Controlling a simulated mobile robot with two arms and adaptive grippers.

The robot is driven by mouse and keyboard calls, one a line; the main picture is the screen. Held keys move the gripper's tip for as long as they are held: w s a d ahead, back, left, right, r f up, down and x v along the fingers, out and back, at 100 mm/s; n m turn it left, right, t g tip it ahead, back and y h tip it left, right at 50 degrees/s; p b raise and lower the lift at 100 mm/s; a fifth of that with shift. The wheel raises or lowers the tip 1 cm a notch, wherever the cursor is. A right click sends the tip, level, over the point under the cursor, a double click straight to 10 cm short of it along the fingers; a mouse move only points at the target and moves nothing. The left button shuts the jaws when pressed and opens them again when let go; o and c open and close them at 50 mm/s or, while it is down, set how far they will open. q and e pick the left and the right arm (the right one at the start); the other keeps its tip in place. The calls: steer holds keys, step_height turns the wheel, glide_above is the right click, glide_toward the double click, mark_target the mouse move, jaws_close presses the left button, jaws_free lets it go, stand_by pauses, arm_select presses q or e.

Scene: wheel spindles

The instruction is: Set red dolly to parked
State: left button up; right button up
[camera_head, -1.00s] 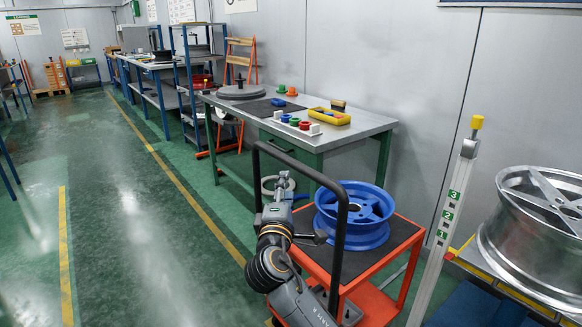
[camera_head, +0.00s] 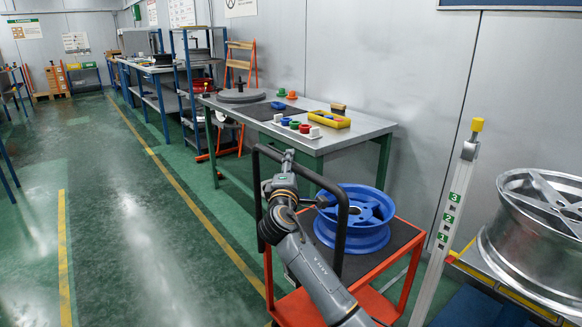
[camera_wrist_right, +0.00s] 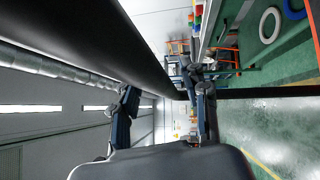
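The red dolly (camera_head: 383,305) is an orange-red cart with a dark top and a tall black handle (camera_head: 343,215) at its left end. A blue wheel (camera_head: 357,232) lies on its top. My right arm comes in from the bottom of the head view. Its gripper (camera_head: 288,160) is near the handle's top bar. In the right wrist view the gripper's fingers (camera_wrist_right: 165,108) stand apart and open. The black handle bar (camera_wrist_right: 110,40) passes close by. I cannot tell whether it lies between the fingers. My left gripper is not in view.
A workbench (camera_head: 365,130) with bins and parts stands behind the dolly along the wall. A post marked 1, 2, 3 (camera_head: 447,215) and a rack with a chrome wheel (camera_head: 530,225) stand to the right. Green floor (camera_head: 120,240) left of the dolly is clear.

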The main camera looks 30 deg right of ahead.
jaws_close()
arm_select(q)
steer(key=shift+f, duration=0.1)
